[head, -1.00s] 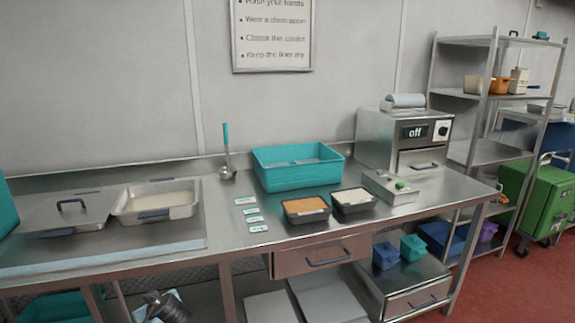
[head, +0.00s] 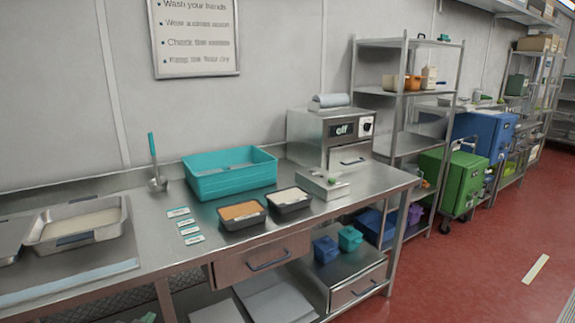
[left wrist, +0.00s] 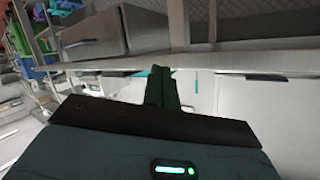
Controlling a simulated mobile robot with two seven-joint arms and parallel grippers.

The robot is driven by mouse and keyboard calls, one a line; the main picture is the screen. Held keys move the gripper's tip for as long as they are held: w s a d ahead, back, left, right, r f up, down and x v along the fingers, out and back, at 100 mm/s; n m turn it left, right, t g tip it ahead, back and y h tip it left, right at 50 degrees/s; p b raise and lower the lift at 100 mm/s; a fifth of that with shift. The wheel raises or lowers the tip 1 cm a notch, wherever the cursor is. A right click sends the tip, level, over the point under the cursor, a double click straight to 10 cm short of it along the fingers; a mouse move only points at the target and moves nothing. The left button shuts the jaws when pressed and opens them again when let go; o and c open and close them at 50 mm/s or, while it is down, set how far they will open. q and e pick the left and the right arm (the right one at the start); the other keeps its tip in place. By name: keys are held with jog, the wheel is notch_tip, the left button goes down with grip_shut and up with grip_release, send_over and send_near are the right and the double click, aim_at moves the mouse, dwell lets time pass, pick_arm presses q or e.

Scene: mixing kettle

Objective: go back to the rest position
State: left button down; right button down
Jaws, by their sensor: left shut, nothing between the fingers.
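My left gripper (left wrist: 160,88) shows in the left wrist view, its dark fingers shut together with nothing between them. It is apart from the steel furniture behind it. I cannot make out the left gripper in the head view. My right gripper is in neither view. In the head view the steel worktable (head: 330,220) carries a teal bin (head: 230,183), a black tub with orange-brown contents (head: 242,217) and a black tub with pale contents (head: 289,202).
A steel pan (head: 75,229) is at left. A steel appliance reading "off" (head: 310,130) stands at the back. A shelf rack (head: 402,130) and a green wheeled cabinet (head: 455,180) stand right. Red floor (head: 480,260) is clear at right.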

pick_arm(q)
jog(key=s+d+f+g+h, duration=0.1)
jog(key=s+d+f, duration=0.4)
jog(key=s+f, duration=0.35)
jog(key=s+d+f+g, duration=0.1)
jog(key=s+d+f, duration=0.1)
jog(key=s, duration=0.9)
jog(key=s+d+f+g+h, duration=0.1)
jog(key=s+d, duration=0.4)
jog(key=s, duration=0.6)
jog(key=s+d+f+n+g+h, duration=0.1)
jog(key=s+d+f+g, duration=0.1)
jog(key=s, duration=0.9)
jog(key=shift+d+f+g, duration=0.3)
jog(key=shift+d+f, duration=0.55)
jog(key=shift+f, duration=0.05)
